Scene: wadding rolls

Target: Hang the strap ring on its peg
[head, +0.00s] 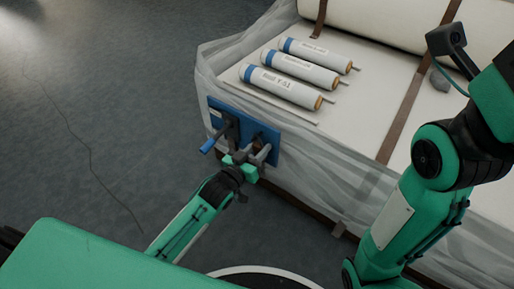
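A blue panel (218,112) is fixed to the front side of the plastic-wrapped block. It carries a dark fitting with a blue-handled lever (210,143) on its left part. A small dark and reddish piece (259,140) is on its right part, partly behind my fingers. My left gripper (248,156) is at the lower right of the panel, close in front of it. Its fingertips are small and overlap the dark parts, so I cannot tell whether they hold anything. I cannot make out the strap ring or its peg clearly. My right gripper is not visible; only its arm shows at the right.
Three labelled white rolls (293,68) with blue bands lie on a white board on top of the block. Brown straps (405,105) cross the wrapped block, and a large white roll (390,25) lies behind. A small grey object (439,80) is by the right strap. Grey floor is open at left.

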